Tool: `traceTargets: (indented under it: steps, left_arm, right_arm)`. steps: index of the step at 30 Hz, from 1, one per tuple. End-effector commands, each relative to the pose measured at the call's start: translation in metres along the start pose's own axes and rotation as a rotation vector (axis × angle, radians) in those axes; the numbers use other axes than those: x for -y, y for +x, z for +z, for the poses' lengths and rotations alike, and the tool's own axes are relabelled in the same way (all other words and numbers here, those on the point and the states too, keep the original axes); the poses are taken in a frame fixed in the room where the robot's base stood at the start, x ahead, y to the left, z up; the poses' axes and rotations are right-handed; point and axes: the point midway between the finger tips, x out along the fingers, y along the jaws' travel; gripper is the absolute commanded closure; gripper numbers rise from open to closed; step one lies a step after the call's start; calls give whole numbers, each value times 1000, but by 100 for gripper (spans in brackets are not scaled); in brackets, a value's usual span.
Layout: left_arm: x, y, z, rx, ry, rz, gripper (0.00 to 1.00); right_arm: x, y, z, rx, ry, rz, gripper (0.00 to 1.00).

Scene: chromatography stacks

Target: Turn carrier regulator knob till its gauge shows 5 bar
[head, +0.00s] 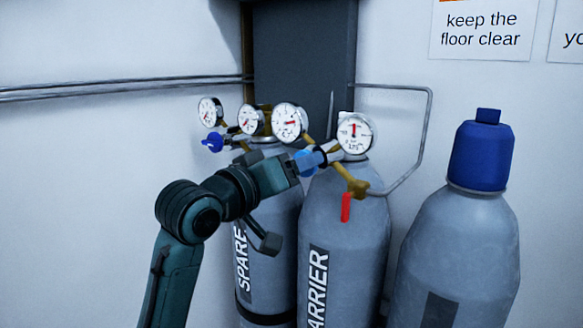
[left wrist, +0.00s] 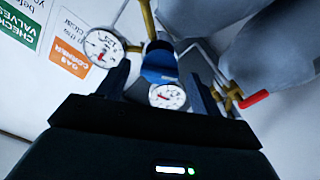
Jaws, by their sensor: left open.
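The carrier cylinder (head: 345,215), grey and lettered "ARRIER" in the visible part, has a brass regulator with two white dial gauges. The left gauge (head: 290,122) has its red needle to the right; the right gauge (head: 355,133) has its needle near vertical. Their numbers are too small to read. The blue regulator knob (head: 305,160) is partly hidden by my left gripper (head: 308,162). In the left wrist view the knob (left wrist: 158,66) lies between the open fingers, with gauges beside and below it. I cannot tell whether the fingers touch it. My right gripper is out of view.
The spare cylinder (head: 268,250) stands to the left with its own gauges and blue knob (head: 212,142). A red valve lever (head: 346,207) hangs below the carrier regulator. A blue-capped cylinder (head: 460,235) stands at the right. A grey pipe (head: 430,130) runs along the wall.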

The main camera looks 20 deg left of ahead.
Motion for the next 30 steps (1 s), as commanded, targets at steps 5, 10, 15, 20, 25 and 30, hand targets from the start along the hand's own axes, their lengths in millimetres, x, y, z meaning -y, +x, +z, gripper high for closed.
traceTargets:
  steps: [5, 10, 15, 20, 25, 30]
  left_arm:
    - [0, 0, 0, 0, 0, 0, 44]
    - [0, 0, 0, 0, 0, 0, 57]
    - [0, 0, 0, 0, 0, 0, 71]
    - [0, 0, 0, 0, 3, 0, 79]
    - [0, -1, 0, 1, 105, -2, 79]
    - [0, 0, 0, 1, 160, 1, 79]
  right_arm:
    - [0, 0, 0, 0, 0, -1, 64]
    - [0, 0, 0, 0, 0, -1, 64]
    - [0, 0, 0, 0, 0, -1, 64]
    - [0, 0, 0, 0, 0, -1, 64]
    - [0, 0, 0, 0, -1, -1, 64]
    - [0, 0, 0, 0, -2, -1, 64]
